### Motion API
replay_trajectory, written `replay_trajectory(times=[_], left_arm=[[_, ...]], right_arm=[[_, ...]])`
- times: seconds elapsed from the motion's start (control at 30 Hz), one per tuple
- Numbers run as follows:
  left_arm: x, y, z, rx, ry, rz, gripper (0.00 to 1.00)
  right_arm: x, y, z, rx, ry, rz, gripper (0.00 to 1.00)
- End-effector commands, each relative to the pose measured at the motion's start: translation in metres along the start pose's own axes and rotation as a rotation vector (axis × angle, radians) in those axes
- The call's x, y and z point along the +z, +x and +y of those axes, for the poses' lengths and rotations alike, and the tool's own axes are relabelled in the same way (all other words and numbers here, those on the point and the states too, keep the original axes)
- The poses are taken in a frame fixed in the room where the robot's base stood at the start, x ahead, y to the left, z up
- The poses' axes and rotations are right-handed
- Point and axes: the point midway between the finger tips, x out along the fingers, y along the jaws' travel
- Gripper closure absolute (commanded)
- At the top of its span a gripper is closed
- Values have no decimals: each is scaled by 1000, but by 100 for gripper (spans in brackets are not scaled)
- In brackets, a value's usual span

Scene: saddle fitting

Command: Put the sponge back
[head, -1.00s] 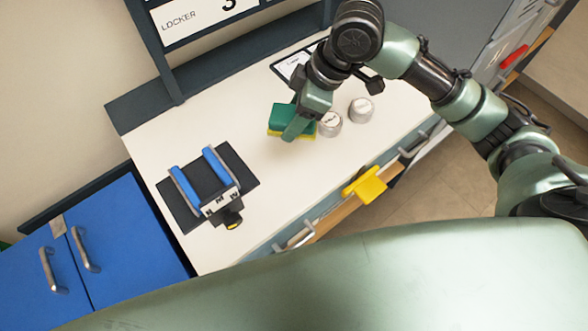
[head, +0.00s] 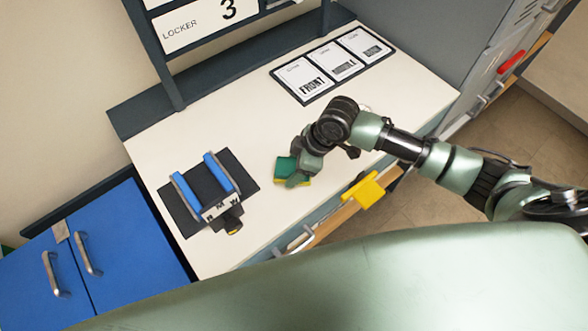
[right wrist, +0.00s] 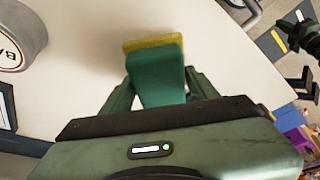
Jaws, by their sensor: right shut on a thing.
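The sponge (head: 285,167), green with a yellow layer, is over the white bench top near its front edge. My right gripper (head: 299,177) is shut on it. In the right wrist view the sponge (right wrist: 156,75) sits between the two fingers, its yellow layer on the far side. Whether it touches the bench top is hard to tell.
A black mat (head: 241,174) with a blue-padded cradle (head: 187,195) lies to the left. Framed cards (head: 305,80) lie at the back. A yellow thing (head: 364,190) sits at the bench front. In the wrist view a grey tin (right wrist: 18,40) is close by.

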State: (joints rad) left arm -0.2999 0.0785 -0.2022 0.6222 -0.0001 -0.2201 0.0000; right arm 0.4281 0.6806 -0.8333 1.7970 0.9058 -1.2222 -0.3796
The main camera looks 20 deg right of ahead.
Motion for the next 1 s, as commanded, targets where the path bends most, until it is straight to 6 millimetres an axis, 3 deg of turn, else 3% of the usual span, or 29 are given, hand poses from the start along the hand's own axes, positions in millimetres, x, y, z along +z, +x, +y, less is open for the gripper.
replay_trajectory(times=[0.17,0.53,0.57,0.63,1.0], left_arm=[[0,-2,0,0,0,0,100],[1,-1,-1,-1,-2,-1,100],[1,-1,-1,-1,-2,-2,100],[1,-1,-1,-1,-3,-2,100],[1,-1,-1,-2,-3,-3,100]], right_arm=[[7,18,0,0,1,1,78],[9,22,0,0,0,1,78],[9,23,0,0,0,0,38],[9,22,0,0,0,0,19],[7,14,0,1,-1,2,19]])
